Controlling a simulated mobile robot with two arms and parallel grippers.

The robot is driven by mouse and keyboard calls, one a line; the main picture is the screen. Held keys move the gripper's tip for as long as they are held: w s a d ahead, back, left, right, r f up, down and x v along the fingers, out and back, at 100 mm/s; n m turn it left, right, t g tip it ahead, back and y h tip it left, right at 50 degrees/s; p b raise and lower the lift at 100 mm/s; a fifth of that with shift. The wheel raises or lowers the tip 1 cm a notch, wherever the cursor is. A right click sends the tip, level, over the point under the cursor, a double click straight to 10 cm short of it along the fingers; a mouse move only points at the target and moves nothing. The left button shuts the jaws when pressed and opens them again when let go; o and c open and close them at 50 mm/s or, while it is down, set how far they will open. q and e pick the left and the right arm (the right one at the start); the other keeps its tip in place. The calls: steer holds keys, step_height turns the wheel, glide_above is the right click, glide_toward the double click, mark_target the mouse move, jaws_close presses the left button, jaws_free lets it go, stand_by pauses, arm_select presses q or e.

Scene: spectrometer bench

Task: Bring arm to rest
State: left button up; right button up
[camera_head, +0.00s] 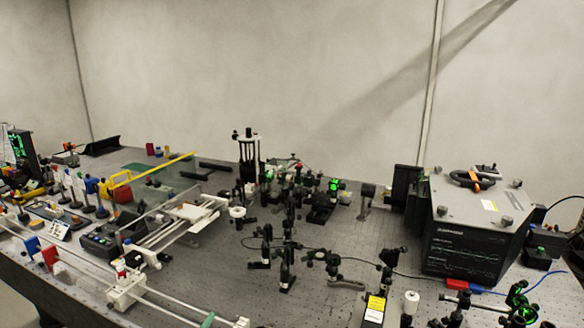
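The task's own objects are my arms, and I can make out neither gripper in the head view. A dark shape cut off at the right edge is too unclear to name. The optical bench (225,285) fills the lower part of the view and carries the spectrometer equipment. I see nothing held above it.
A large black-and-grey instrument box (465,250) stands at the right, with an orange-and-black clamp (472,180) on top. Many small black optical mounts (285,265) crowd the middle. White rails (180,225) and a yellow bar (155,170) lie left. Some bare bench shows between them.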

arm_select(q)
steer(key=s+a+f+n+g+y, duration=0.2)
steer(key=s+f+g, duration=0.3)
steer(key=s, duration=0.4)
steer(key=s+a+f+n+g+y, duration=0.1)
steer(key=s+a+f+n+g, duration=0.3)
steer(key=s, duration=0.5)
steer(key=s+a+f+n+g+y, duration=0.1)
steer(key=s+f+g+y, duration=0.1)
steer(key=s+f+g, duration=0.5)
steer(key=s+f, duration=0.3)
steer(key=f, duration=2.2)
steer(key=s+a+f+g, duration=0.1)
steer(key=s+a+f, duration=0.2)
steer(key=s+f, duration=1.1)
steer(key=shift+s+f, duration=0.35)
steer(key=shift+s, duration=0.75)
